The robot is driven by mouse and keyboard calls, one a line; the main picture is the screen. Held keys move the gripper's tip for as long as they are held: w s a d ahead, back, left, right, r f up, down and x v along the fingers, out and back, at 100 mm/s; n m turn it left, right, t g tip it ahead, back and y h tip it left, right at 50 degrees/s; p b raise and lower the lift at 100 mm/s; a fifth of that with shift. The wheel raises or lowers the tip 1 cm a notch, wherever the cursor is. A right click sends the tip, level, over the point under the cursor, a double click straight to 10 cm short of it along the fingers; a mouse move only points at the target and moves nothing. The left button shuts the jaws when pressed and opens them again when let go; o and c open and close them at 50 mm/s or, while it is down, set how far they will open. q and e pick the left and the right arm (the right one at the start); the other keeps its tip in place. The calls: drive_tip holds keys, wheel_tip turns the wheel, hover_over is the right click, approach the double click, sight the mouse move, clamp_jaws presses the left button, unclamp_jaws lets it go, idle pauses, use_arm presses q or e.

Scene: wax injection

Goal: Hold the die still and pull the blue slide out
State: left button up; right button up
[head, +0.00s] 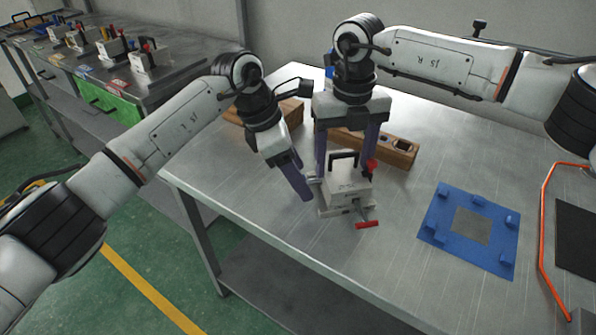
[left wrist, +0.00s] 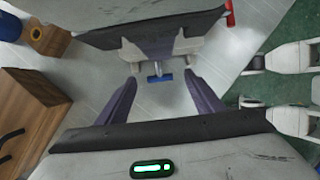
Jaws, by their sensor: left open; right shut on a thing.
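The die (head: 345,190) is a pale grey block with a black handle on top, standing on the metal table. A red part shows at its upper right and a red T-handle (head: 367,224) at its front. My right gripper (head: 345,172) reaches down from above, its purple fingers shut on the die. My left gripper (head: 303,188) is open at the die's left side. In the left wrist view, the blue slide's handle (left wrist: 160,78) sticks out of the die just beyond and between the open left fingertips (left wrist: 160,84). The blue slide is hidden in the head view.
A wooden block with holes (head: 390,150) lies behind the die. A blue frame (head: 437,222) lies to the right, with an orange cord (head: 545,225) and black mat (head: 577,232) beyond. The table's front edge is close to the die. Another bench stands at the far left.

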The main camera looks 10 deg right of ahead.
use_arm(q)
drive_tip(key=c, duration=1.5)
use_arm(e)
drive_tip(key=shift+r, duration=0.1)
use_arm(q)
drive_tip(key=shift+a, duration=1.35)
drive_tip(key=shift+c, duration=0.2)
use_arm(e)
drive_tip(key=shift+w+d, duration=0.1)
use_arm(q)
drive_tip(key=o, duration=1.5)
drive_tip(key=shift+o, duration=0.2)
drive_tip(key=shift+r, duration=0.15)
drive_tip(key=v, duration=1.1)
drive_tip(key=shift+r, duration=0.4)
drive_tip(key=shift+a, duration=0.1)
use_arm(e)
drive_tip(key=o, duration=1.8)
drive_tip(key=shift+c, duration=0.2)
